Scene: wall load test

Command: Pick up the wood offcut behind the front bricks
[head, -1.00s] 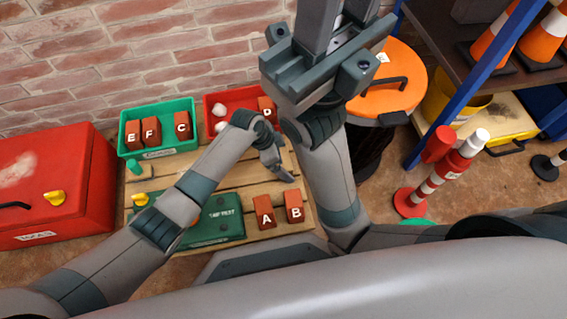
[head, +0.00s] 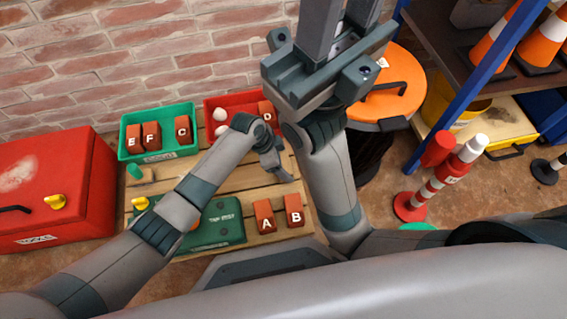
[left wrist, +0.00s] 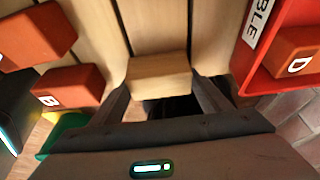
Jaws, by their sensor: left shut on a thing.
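The wood offcut (left wrist: 158,76) is a pale wooden block between the fingers of my left gripper (left wrist: 162,88) in the left wrist view. That gripper is shut on it, over a pale slatted wooden surface. In the head view my left gripper (head: 283,174) points down behind the front bricks, brick A (head: 264,214) and brick B (head: 294,212); the offcut cannot be made out there. In the left wrist view, brick B (left wrist: 68,88) is at the left. My right gripper (head: 335,40) is raised, large in the head view, with its fingertips cut off by the top edge.
A green tray (head: 160,155) with bricks E, F and C and a red tray (head: 240,97) with brick D stand at the back. A green case (head: 218,228) lies left of brick A. An orange-lidded bin (head: 395,90) and a red-white post (head: 440,185) stand right.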

